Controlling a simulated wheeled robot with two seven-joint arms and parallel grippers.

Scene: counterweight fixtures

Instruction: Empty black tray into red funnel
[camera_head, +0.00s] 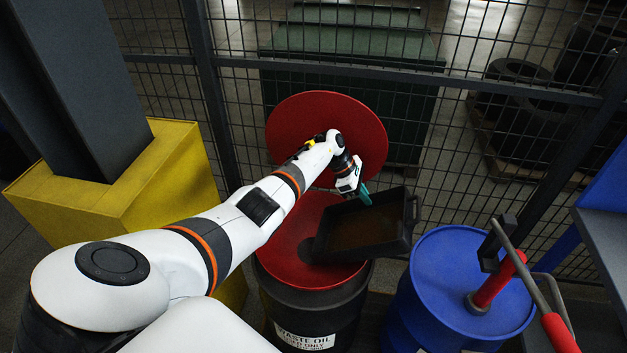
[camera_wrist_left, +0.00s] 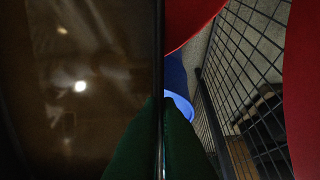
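The black tray (camera_head: 398,246) holds a brown, shiny liquid and is over the right part of the red funnel. Whether it touches the funnel, I cannot tell. The red funnel (camera_head: 283,247) sits on a black drum, its round red lid (camera_head: 330,115) raised behind. The tray's left corner lies beside the funnel's dark hole. My left gripper (camera_head: 365,194) is at the tray's far left edge. In the left wrist view its green fingers (camera_wrist_left: 160,145) are on both sides of the tray's thin wall, with the liquid (camera_wrist_left: 80,85) at left. My right gripper is not in view.
The black drum (camera_head: 305,315) has a waste oil label. A blue drum (camera_head: 455,270) with a red-handled pump (camera_head: 496,282) stands close at right. A yellow block (camera_head: 150,190) is at left. A wire mesh fence (camera_head: 470,80) closes off the back.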

